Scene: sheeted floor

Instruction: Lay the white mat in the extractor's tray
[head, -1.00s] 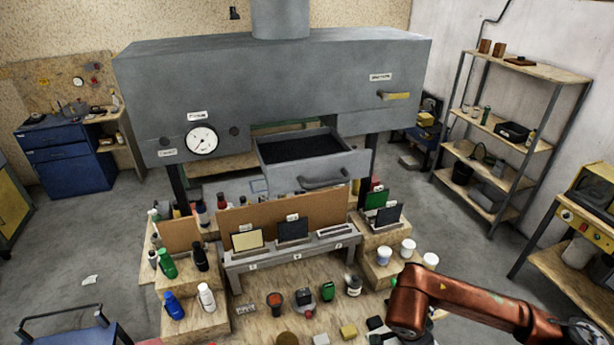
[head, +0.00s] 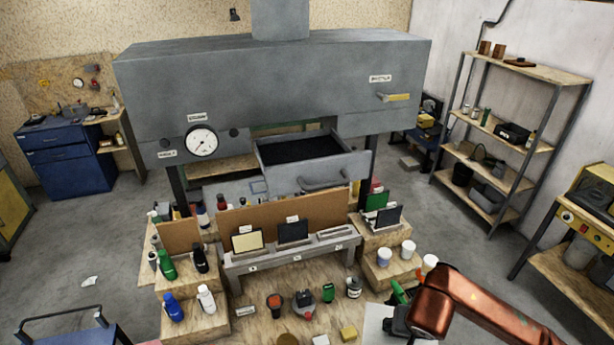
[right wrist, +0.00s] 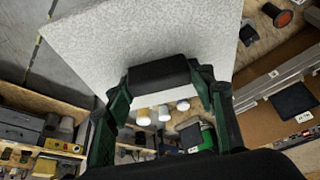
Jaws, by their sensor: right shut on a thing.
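The white mat (right wrist: 150,38) is a pale speckled sheet. My right gripper (right wrist: 160,80) is shut on its edge in the right wrist view. In the head view part of the mat (head: 376,328) shows at the bottom, beside my right gripper (head: 396,312), over the front right of the bench; my arm and the frame edge hide the rest. The extractor (head: 270,80) is a big grey hood. Its tray (head: 318,176) is a grey drawer pulled out below the hood, with a dark inside and a front handle. The mat is apart from the tray, lower and nearer. My left gripper is out of view.
A brown board (head: 285,212) and a grey rack (head: 292,257) with small panels stand between the mat and the tray. White jars (head: 384,257) stand on the right step, bottles (head: 206,298) on the left. A shelf unit (head: 510,130) stands at right.

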